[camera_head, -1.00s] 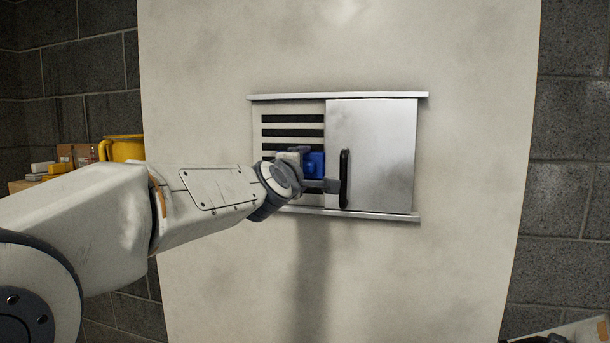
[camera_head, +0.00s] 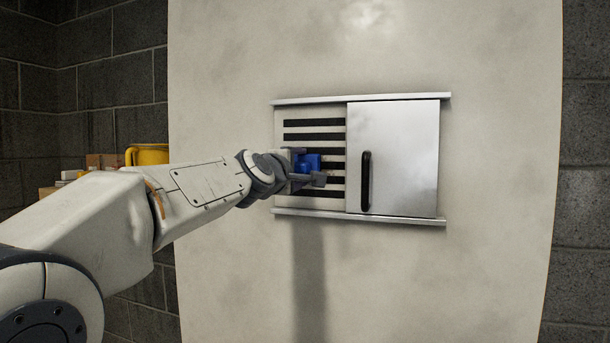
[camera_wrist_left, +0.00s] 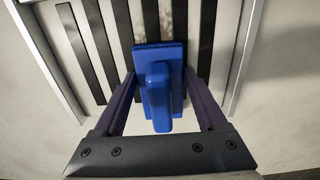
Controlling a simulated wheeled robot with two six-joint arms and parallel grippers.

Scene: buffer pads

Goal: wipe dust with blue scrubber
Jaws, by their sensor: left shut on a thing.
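The blue scrubber (camera_head: 307,163) is in my left gripper (camera_head: 305,176), in front of the slotted vent panel (camera_head: 315,124). In the left wrist view the scrubber (camera_wrist_left: 158,85) has a flat pad and a raised grip, and the fingers of my left gripper (camera_wrist_left: 163,100) stand on either side of the grip. The pad faces the dark slots; I cannot tell whether it touches them. Grey smudges of dust show on the pale wall panel (camera_head: 240,60). My right gripper is not in view.
A metal sliding door (camera_head: 405,150) with a black handle (camera_head: 366,181) sits right of the vent, between an upper rail (camera_head: 360,98) and a lower rail (camera_head: 360,217). A yellow container (camera_head: 150,154) and small boxes stand behind my arm at left. Grey block walls flank the panel.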

